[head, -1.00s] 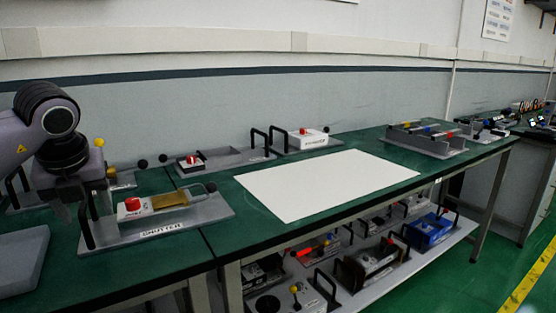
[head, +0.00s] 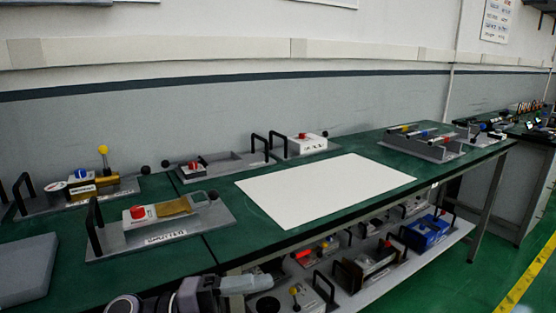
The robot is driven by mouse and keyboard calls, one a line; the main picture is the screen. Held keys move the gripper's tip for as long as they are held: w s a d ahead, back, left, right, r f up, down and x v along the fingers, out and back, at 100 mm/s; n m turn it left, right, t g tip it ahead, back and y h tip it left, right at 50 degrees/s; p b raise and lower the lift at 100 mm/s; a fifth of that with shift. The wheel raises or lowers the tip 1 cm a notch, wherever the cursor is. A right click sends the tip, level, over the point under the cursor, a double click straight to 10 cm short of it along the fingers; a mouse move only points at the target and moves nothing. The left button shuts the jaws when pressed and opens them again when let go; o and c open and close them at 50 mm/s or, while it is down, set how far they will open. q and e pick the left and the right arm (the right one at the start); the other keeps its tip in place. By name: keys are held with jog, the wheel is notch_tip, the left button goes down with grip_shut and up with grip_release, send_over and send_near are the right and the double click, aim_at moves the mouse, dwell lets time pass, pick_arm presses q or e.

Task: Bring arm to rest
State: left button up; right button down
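My arm (head: 185,296) shows at the bottom edge in the head view, low in front of the bench. It is apart from the devices on the green bench top. Its end at the right looks like a grey part over the lower shelf, and the finger state cannot be made out. I cannot tell for sure which arm this is. No other gripper is in view. The shutter device (head: 165,236), a grey plate with a red knob and a brass block, lies on the bench above the arm.
A white sheet (head: 325,188) lies mid-bench. Behind the shutter stands a device with a yellow knob (head: 103,150). A red-knobbed device (head: 194,168) and a white box device (head: 306,143) stand at the back. A grey block (head: 25,268) is front left. The lower shelf (head: 400,262) holds several devices.

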pick_arm(q)
jog(key=a+f+n+t+y+p, duration=0.1)
jog(key=a+f+n+t+y, duration=0.5)
jog(key=n, duration=0.5)
jog(key=a+f+n+t+y+p, duration=0.1)
jog(key=a+f+n+t+y, duration=0.35)
jog(key=n+t, duration=0.55)
jog(key=s+a+f+n+g+y, duration=0.3)
jog(key=s+f+n+g, duration=0.1)
jog(key=s+f, duration=0.3)
jog(key=s+a+f+n+g+y+p, duration=0.1)
jog(key=s+a+f+n+g+y, duration=0.2)
jog(key=s+f, duration=0.3)
notch_tip(320, 180, down, 4)
jog(key=shift+s+a+r+n+g, duration=0.3)
jog(key=shift+s+n+g, duration=0.1)
jog(key=shift+n+g, duration=0.15)
jog(key=c, duration=0.3)
jog(key=shift+a+y, duration=0.1)
jog(key=shift+y, duration=0.15)
jog(key=shift+c, duration=0.2)
